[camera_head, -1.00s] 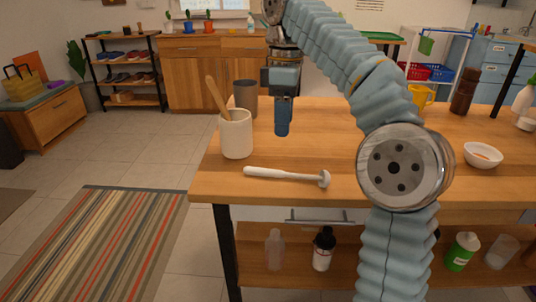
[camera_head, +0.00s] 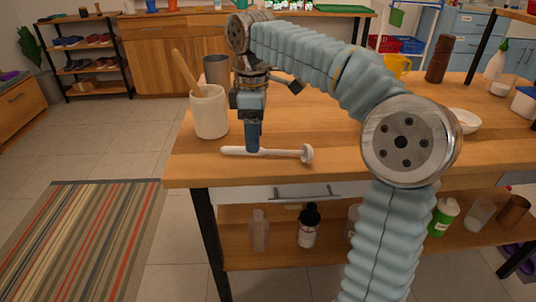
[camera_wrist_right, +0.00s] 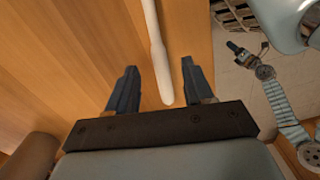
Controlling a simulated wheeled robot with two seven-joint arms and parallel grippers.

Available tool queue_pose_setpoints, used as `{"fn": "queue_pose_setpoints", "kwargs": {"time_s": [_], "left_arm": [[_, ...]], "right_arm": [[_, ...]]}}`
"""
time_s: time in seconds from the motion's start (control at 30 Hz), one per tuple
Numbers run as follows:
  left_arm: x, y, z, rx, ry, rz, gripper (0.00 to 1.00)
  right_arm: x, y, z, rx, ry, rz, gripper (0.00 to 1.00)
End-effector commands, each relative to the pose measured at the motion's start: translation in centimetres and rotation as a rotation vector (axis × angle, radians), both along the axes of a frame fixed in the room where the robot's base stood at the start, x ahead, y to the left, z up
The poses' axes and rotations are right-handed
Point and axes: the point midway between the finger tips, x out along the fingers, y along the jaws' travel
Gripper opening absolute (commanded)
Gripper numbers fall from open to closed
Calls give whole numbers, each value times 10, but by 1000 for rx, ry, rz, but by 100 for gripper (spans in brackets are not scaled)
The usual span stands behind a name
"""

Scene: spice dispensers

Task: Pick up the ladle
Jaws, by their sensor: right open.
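The white ladle (camera_head: 285,153) lies on the wooden table near its front edge, its small round head at the right. My right gripper (camera_head: 253,147) points down at the ladle's handle, left of its middle. In the right wrist view the ladle's handle (camera_wrist_right: 158,50) runs between the two open fingers (camera_wrist_right: 159,75), with gaps on both sides. In the head view the fingers hide part of the handle. My left gripper (camera_wrist_right: 238,50) shows small at the right of the wrist view, away from the ladle; its jaws are too small to read.
A cream crock (camera_head: 210,112) with a wooden utensil (camera_head: 186,73) stands just left of my right gripper, with a grey-brown cup (camera_head: 217,70) behind it. A white bowl (camera_head: 466,120) is at the right, partly behind my arm. The tabletop right of the ladle's head is clear.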

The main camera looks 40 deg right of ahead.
Motion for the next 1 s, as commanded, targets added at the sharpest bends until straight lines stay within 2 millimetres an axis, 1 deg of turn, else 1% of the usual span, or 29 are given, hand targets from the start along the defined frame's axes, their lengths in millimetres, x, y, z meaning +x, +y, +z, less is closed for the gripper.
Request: {"fn": "queue_pose_setpoints", "kwargs": {"time_s": [0.03,0.13,0.2,0.4,0.47,0.73,0.77,1.0], "left_arm": [[0,0,-4,0,0,1,51],[0,0,-6,1,1,1,51],[0,0,-6,1,0,1,51],[0,0,-5,1,0,1,51],[0,0,-5,1,0,1,51],[0,0,-5,1,0,1,51],[0,0,-5,1,0,1,51],[0,0,-5,1,0,1,51]], "right_arm": [[-1,0,-10,0,3,0,52],[-2,0,-21,0,1,0,52],[-2,1,-25,1,1,0,52],[-1,1,-25,0,0,0,52],[-1,1,-25,0,0,0,44],[-1,1,-25,0,0,0,3],[-1,1,-25,0,0,0,0],[-1,1,-24,0,0,0,0]]}}
